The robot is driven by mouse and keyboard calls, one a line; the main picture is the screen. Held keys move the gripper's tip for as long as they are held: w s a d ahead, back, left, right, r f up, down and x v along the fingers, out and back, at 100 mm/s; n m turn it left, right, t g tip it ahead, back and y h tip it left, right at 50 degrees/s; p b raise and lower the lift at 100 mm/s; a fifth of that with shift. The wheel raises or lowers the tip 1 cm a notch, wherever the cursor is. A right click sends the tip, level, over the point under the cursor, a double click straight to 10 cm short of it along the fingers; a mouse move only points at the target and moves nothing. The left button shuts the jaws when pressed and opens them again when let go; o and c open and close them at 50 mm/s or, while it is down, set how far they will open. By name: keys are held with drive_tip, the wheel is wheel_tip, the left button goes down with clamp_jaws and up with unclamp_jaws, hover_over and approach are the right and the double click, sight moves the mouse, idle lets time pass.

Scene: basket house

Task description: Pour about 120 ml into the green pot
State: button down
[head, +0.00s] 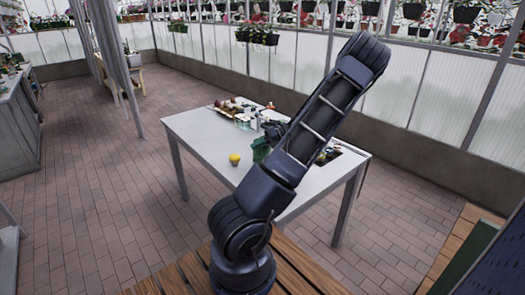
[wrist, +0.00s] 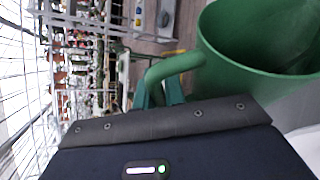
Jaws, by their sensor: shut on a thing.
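A green jug (wrist: 222,60) with a loop handle fills the right of the wrist view, and its wide open mouth shows. My gripper (wrist: 160,90) is shut on the jug's handle (wrist: 176,65). I cannot tell how far the jug is tilted or what is in it. In the head view a green shape (head: 260,149), apparently the same jug, shows just left of my arm over the table. My gripper is mostly hidden behind the arm there. I cannot make out a separate green pot in either view.
The white table (head: 205,133) holds a yellow round thing (head: 234,159) near its front edge and a cluster of small items (head: 240,110) at the back. A dark tray (head: 327,155) lies at the right, partly behind my arm. The table's left front is clear.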

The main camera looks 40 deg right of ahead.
sight(257, 158)
drive_tip(key=shift+w+d+r+m+g+y+p, duration=0.15)
drive_tip(key=shift+w+d+r+m+y, duration=0.15)
drive_tip(key=shift+r, duration=0.25)
drive_tip(key=shift+w+d+r+m+g+y+p, duration=0.2)
drive_tip(key=shift+w+d+r+m, duration=0.15)
drive_tip(key=shift+r, duration=0.2)
idle(1.1)
drive_tip(key=f, duration=0.1)
drive_tip(key=s+a+f+n+h, duration=0.1)
drive_tip(key=s+a+f+n+t, duration=0.1)
drive_tip(key=shift+f+h, duration=0.3)
drive_tip(key=shift+h, duration=0.1)
drive_tip(key=shift+s+a+f+n+t+h+b, duration=0.25)
drive_tip(key=shift+f+n, duration=0.25)
drive_tip(key=shift+f, duration=0.3)
drive_tip(key=shift+s+a+f+n+t+h+b, duration=0.15)
drive_tip(key=shift+s+a+f+n+t, duration=0.25)
drive_tip(key=shift+f, duration=0.55)
drive_tip(key=shift+s, duration=0.1)
